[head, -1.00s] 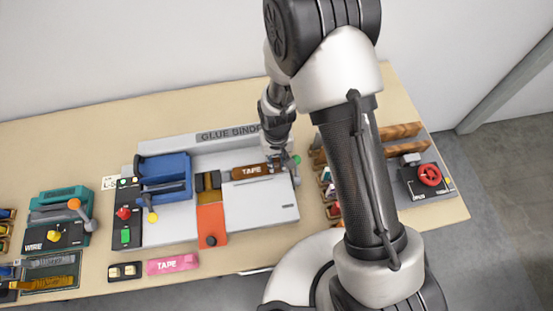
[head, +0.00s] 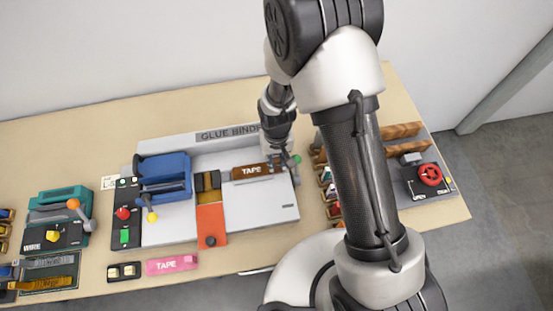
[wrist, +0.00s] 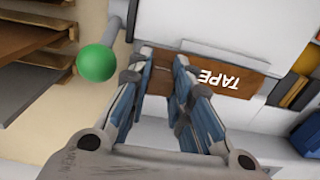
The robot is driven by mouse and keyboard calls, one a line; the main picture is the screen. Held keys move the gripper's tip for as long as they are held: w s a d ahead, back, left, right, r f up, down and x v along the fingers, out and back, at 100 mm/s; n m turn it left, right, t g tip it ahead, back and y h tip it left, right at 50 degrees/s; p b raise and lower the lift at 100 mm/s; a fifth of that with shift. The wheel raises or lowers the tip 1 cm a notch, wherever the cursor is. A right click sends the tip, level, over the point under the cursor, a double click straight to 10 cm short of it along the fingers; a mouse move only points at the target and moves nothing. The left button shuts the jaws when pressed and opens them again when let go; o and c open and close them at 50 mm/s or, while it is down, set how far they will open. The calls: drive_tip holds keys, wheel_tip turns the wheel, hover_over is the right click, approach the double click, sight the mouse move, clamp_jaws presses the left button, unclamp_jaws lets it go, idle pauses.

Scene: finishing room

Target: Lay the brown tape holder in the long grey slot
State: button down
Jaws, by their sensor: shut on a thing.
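The brown tape holder (head: 246,172), a flat bar marked TAPE in white, is over the white bed of the glue binder (head: 262,211). It also shows in the wrist view (wrist: 254,84), stretching right from my fingers. My gripper (head: 281,162) is shut on its right end as seen in the head view; in the wrist view my gripper (wrist: 163,66) has blue-grey fingers around the holder's near end. A grey strip (wrist: 226,53), perhaps the long slot, shows along one edge of the holder. I cannot tell whether the holder is above it or touching the bed.
A blue clamp (head: 165,172) and an orange slide (head: 211,225) are left of the holder. A green ball knob (wrist: 96,63) is close to my fingers. Wooden shelves (head: 402,131) stand to the right. A pink TAPE piece (head: 172,264) lies at the table's front.

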drive_tip(key=shift+f+b, duration=0.5)
drive_tip(key=shift+f, duration=0.1)
drive_tip(key=c, duration=1.7)
unclamp_jaws()
drive_tip(key=shift+r, duration=0.1)
drive_tip(key=shift+r+p, duration=3.75)
drive_tip(key=shift+r, duration=1.75)
